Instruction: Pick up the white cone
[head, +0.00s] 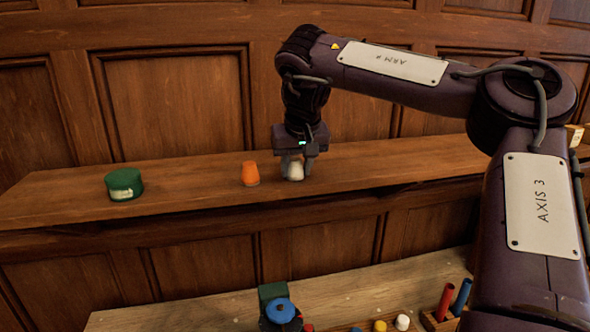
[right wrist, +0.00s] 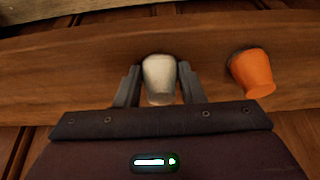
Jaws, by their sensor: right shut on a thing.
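The white cone (head: 294,171) stands on the wooden ledge in the head view, right of an orange cone (head: 250,174). My right gripper (head: 294,168) reaches down over it from above, with a finger on each side. In the right wrist view the white cone (right wrist: 159,80) sits between the two fingers of my right gripper (right wrist: 159,88), which is shut on it. I cannot tell whether the cone is clear of the ledge. The orange cone also shows in the right wrist view (right wrist: 253,73), apart from the fingers. My left gripper is not in view.
A green round container (head: 124,184) stands at the left on the wooden ledge (head: 195,187). Below, a lower wooden table (head: 215,318) holds a blue-topped object (head: 280,310), small yellow and white pieces, and red and blue cylinders in a holder. A panelled wall rises behind the ledge.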

